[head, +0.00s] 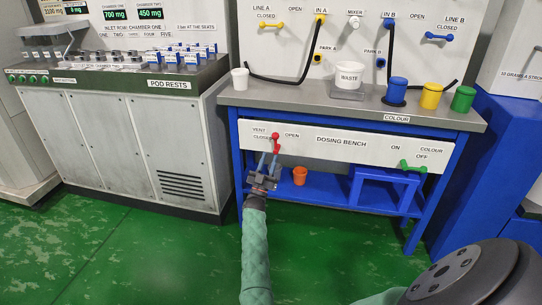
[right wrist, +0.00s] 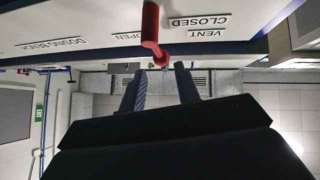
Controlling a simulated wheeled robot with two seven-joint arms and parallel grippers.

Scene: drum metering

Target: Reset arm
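My right gripper (head: 269,160) is in front of the dosing bench's white front panel (head: 340,143), close below the red vent lever (head: 275,144). In the right wrist view its two fingers (right wrist: 159,72) stand apart with a gap between them. The red lever (right wrist: 151,25) hangs from the panel above, its lower end near the fingertips. I cannot tell whether they touch. No object shows in the gap below the lever's end. The lever is beside the VENT, OPEN and CLOSED labels. My left gripper is not in view.
On the bench (head: 300,97) stand a white cup (head: 240,79), a waste container (head: 348,77), and blue, yellow (head: 431,96) and green (head: 463,99) cups. An orange cup (head: 300,176) sits on the lower shelf. A green colour lever (head: 413,167) is at the right. Green floor is open in front.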

